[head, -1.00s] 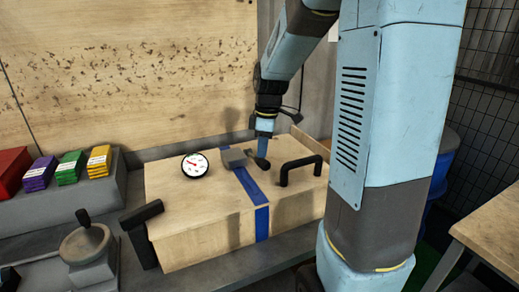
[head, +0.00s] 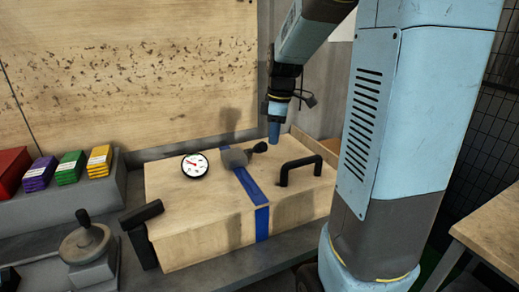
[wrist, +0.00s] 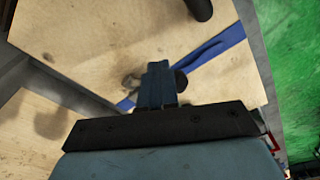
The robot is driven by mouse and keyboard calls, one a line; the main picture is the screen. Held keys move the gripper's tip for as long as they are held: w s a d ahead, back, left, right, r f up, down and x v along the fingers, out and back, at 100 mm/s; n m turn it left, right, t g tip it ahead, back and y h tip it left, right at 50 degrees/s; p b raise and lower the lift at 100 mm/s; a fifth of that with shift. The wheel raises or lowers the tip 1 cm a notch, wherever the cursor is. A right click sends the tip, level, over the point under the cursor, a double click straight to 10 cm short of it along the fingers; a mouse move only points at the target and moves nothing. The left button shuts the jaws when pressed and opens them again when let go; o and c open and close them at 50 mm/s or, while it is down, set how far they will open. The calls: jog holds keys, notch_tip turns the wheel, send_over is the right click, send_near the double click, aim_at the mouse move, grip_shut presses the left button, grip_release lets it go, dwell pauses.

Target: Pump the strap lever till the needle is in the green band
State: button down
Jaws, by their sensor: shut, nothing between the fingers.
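The strap lever, a grey ratchet body (head: 234,157) with a dark knob (head: 260,147) on its right, sits on a blue strap (head: 262,222) around a wooden crate (head: 205,240). A round white gauge (head: 194,166) with a red needle lies left of the lever. The needle seems to point up-left; its band is too small to read. My gripper (head: 274,140) is shut and empty, close to the right of the knob in the head view. In the wrist view my blue fingers (wrist: 158,82) partly hide the lever, and the dark knob (wrist: 181,80) shows beside them.
A black handle (head: 301,163) stands on the crate top right of the strap. A black corner grip (head: 142,214) is at the crate's left. A handwheel (head: 86,243) and coloured blocks (head: 70,167) are further left. A wooden panel (head: 130,75) rises behind.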

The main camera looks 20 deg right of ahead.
notch_tip(320, 180, up, 10)
jog(key=d, duration=0.1)
jog(key=shift+s, duration=0.25)
dwell(0.8)
jog(key=s+a+f+m+t, duration=0.1)
jog(key=s+a+m+t, duration=0.1)
jog(key=s+m, duration=0.4)
jog(key=s+a+f+m+t+h, duration=0.1)
jog(key=s+a+m+t, duration=0.2)
jog(key=s, duration=0.9)
jog(key=a+m, duration=0.2)
jog(key=m, duration=0.1)
jog(key=shift+s+f+m, duration=0.2)
jog(key=shift+s+m, duration=0.1)
jog(key=shift+s, duration=0.05)
jog(key=shift+a, duration=0.15)
